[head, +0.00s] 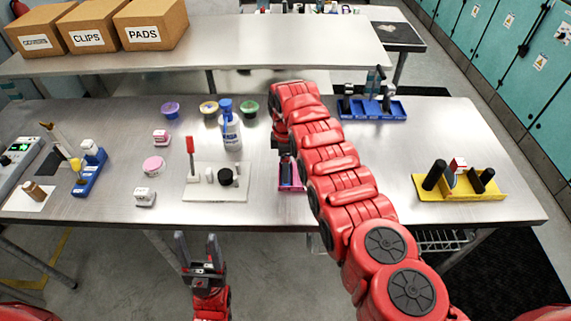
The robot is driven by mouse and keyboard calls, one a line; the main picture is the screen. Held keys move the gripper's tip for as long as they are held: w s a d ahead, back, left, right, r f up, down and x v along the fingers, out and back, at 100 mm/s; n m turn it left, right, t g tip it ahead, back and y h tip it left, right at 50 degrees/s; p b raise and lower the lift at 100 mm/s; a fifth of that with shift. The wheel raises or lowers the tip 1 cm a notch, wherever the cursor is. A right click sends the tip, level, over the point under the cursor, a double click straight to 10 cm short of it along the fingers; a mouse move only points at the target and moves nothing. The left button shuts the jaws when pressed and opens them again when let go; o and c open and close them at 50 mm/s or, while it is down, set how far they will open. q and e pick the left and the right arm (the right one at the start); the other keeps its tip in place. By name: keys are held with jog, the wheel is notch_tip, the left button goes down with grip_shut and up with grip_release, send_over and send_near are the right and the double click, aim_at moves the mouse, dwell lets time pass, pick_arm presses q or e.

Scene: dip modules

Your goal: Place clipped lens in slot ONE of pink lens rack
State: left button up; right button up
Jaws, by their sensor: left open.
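The pink lens rack (284,190) stands on the near table at the middle, partly hidden by my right arm. Dark upright shapes show in it; I cannot tell whether they are lenses or gripper parts, nor which slot they occupy. My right gripper (287,155) points down right above the rack, and its fingertips are too small and covered to read. I cannot make out the clipped lens. My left gripper (200,252) is open and empty in front of the table's near edge, fingers pointing up.
A white tray (215,193) with a red-handled tool lies left of the rack. A blue-capped bottle (230,132) and small bowls stand behind it. A blue holder (90,175) is at left, a yellow rack (470,193) at right, another blue rack (373,112) at back right.

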jog(key=shift+w+f, duration=0.1)
jog(key=shift+f, duration=0.2)
jog(key=o, duration=1)
jog(key=shift+r, duration=0.1)
jog(key=shift+o, duration=0.2)
jog(key=shift+r, duration=0.2)
notch_tip(320, 180, up, 10)
jog(key=b, duration=0.2)
jog(key=shift+r+b, duration=0.1)
jog(key=shift+b, duration=0.2)
jog(key=shift+r, duration=0.8)
